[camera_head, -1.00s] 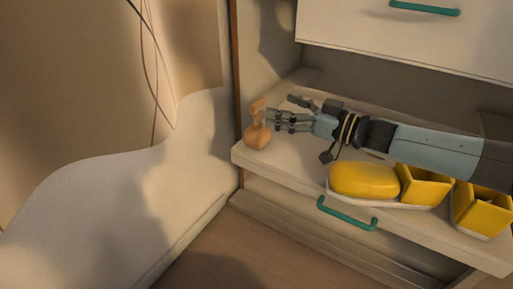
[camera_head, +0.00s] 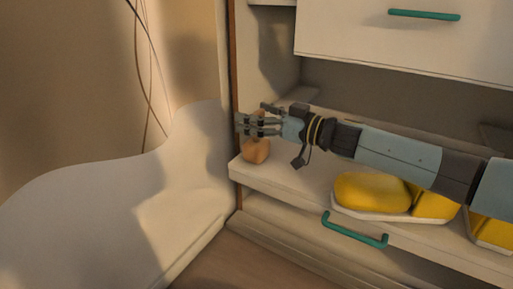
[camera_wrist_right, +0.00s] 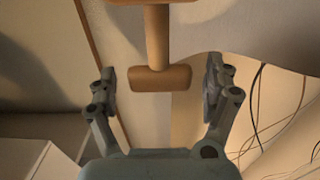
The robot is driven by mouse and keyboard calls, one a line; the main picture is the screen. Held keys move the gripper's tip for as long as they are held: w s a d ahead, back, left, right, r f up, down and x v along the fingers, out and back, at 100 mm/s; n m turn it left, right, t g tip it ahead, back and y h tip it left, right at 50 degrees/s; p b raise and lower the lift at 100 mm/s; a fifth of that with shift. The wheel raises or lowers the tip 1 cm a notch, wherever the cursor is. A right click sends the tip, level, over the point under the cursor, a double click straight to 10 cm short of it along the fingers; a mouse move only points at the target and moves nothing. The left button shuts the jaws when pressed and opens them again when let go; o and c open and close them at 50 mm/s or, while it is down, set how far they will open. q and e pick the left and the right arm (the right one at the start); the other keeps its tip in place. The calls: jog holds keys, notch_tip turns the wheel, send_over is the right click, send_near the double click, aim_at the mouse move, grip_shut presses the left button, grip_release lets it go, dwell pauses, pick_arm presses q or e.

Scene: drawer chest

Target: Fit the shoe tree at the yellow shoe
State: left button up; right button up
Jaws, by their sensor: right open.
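The wooden, orange-brown shoe tree (camera_head: 257,152) stands upright at the left end of the open drawer, with its upper part mostly hidden behind my gripper. My right gripper (camera_head: 244,124) is open around its upper part. In the right wrist view, the shoe tree's shaft and crossbar handle (camera_wrist_right: 160,78) lie between the open fingers of the right gripper (camera_wrist_right: 160,88), with a gap on each side. The yellow shoe (camera_head: 372,192), with a rounded toe and white sole, sits in the drawer to the right, partly behind my arm. My left gripper is not in view.
A second yellow shoe (camera_head: 492,230) is partly visible at the right edge. The open drawer (camera_head: 300,188) has a teal handle (camera_head: 355,230). A closed drawer (camera_head: 400,45) hangs above my arm. Thin cables (camera_head: 151,70) run down the left wall.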

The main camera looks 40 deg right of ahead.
jog(key=c, duration=1.7)
jog(key=shift+r, duration=0.1)
